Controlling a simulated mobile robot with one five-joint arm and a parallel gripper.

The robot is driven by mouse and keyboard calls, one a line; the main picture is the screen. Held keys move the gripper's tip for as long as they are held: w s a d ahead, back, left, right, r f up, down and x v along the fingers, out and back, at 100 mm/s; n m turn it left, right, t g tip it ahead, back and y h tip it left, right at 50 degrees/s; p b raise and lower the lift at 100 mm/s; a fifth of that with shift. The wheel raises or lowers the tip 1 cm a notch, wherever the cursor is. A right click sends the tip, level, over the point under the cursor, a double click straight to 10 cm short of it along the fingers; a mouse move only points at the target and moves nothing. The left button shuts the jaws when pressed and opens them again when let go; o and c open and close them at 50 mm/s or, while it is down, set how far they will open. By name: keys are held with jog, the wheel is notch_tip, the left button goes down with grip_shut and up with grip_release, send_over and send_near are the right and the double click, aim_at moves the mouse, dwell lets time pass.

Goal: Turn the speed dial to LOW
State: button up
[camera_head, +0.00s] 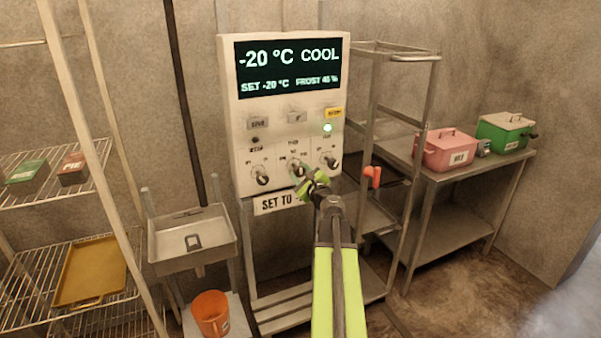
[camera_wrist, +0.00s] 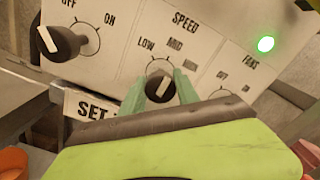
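The speed dial (camera_wrist: 160,86) is a dark round knob with a white pointer mark, under the SPEED label in the wrist view. Its mark runs nearly upright with a slight lean to the right, closer to MID than to LOW at the upper left. The third label is partly covered. My gripper (camera_wrist: 160,90) has its green fingers on both sides of the dial, with narrow gaps seeming to show. Contact is hard to judge. In the head view my gripper (camera_head: 313,185) is just in front of the control panel (camera_head: 230,120), at the middle dial (camera_head: 298,169).
An OFF/ON knob (camera_wrist: 62,43) sits left of the speed dial, pointing toward OFF. Another dial (camera_head: 330,161) is to the right, below a lit green lamp (camera_head: 327,128). A sink (camera_head: 190,240) stands left of the panel. A table (camera_head: 470,172) with boxes is right.

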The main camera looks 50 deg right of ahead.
jog(key=shift+s+d, duration=0.1)
grip_shut()
jog(key=shift+n, duration=0.3)
jog(key=n, duration=0.4)
jog(key=shift+f+n, duration=0.1)
jog(key=shift+n, duration=0.2)
jog(key=n, duration=0.4)
jog(key=shift+a+n, duration=0.2)
jog(key=shift+n, duration=0.1)
dwell(0.4)
jog(key=o, duration=0.8)
grip_release()
jog(key=shift+o, duration=0.2)
